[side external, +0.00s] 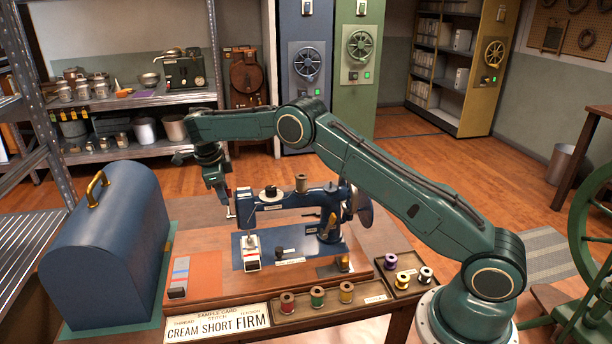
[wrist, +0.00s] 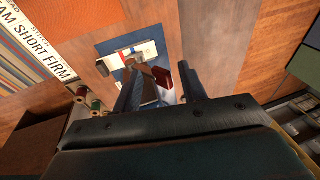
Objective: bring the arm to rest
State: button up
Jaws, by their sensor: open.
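My gripper (side external: 229,212) hangs from my green arm, pointing down at the left end of the blue sewing machine (side external: 285,200). In the wrist view its two fingers (wrist: 160,90) are spread apart, with nothing clearly held between them. Parts of the sewing machine and a dark red piece (wrist: 187,80) show between and beyond the fingers. I cannot tell whether a finger touches them. The machine stands on a wooden base (side external: 210,285) on the table.
A blue domed case (side external: 105,250) with a brass handle stands at the left. A sample card (side external: 218,328) reads "CREAM SHORT FIRM". Thread spools sit in a tray (side external: 330,310) and a smaller tray (side external: 412,288) at the front. A metal shelf rack (side external: 140,98) stands behind.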

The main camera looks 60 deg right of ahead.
jog(key=s+a+r+n+t+y, duration=0.1)
jog(key=s+a+r+n+t, duration=0.15)
jog(key=s+r+n, duration=1.45)
jog(key=s+a+r+n+t+y, duration=0.1)
jog(key=s+n, duration=0.4)
jog(key=s, duration=0.9)
jog(key=s+a+r+n+t, duration=0.1)
jog(key=s+n, duration=0.4)
jog(key=s, duration=0.9)
jog(key=shift+s+a+t+y, duration=0.3)
jog(key=shift+a+t+y, duration=0.1)
jog(key=shift+a, duration=0.4)
jog(key=shift+r, duration=0.1)
